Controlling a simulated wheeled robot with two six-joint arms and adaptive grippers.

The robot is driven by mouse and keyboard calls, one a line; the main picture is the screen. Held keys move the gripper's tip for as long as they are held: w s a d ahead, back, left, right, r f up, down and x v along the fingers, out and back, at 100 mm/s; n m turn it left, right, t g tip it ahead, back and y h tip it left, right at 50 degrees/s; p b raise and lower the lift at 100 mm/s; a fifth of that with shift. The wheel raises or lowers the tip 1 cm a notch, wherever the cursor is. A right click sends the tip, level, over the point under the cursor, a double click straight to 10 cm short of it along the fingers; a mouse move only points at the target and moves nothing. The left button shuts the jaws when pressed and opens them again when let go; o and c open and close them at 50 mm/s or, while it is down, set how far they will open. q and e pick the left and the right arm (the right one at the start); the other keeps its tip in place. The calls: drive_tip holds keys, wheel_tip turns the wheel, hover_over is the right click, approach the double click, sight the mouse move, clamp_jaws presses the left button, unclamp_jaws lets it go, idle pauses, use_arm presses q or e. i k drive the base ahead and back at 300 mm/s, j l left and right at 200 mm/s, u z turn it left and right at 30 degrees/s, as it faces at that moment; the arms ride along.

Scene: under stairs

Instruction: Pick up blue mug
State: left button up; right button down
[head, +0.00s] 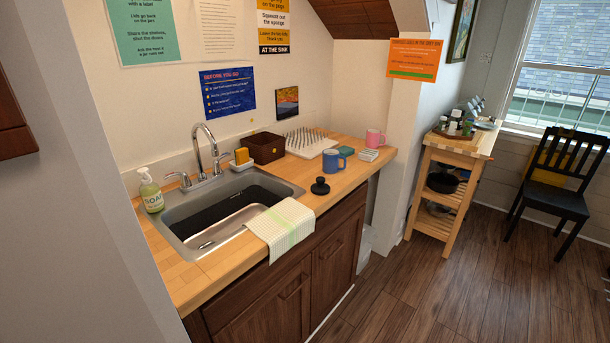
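The blue mug (332,161) stands upright on the wooden counter (343,182) to the right of the sink, in the head view. A teal block-like item (346,151) sits just behind and to its right. A white drying rack (310,142) with upright pegs stands behind it to the left. A black round object with a knob (320,187) sits in front of it. Neither of my grippers shows in the head view.
A sink (215,210) with a tap fills the counter's left part; a striped towel (282,226) hangs over the front edge. A pink mug (375,138) and a white item (368,155) stand farther right. A wooden cart (447,190) and black chair (555,185) stand right; floor between is clear.

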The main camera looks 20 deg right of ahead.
sight(330, 156)
drive_tip(key=i+l+u, duration=0.15)
drive_tip(key=l, duration=0.45)
drive_tip(key=i+l+u, duration=0.15)
drive_tip(key=l, duration=0.45)
drive_tip(key=i+l+u, duration=0.1)
drive_tip(key=l, duration=0.55)
drive_tip(key=i+l+u, duration=0.15)
drive_tip(key=l, duration=0.5)
drive_tip(key=i+l+u, duration=0.15)
drive_tip(key=l, duration=0.5)
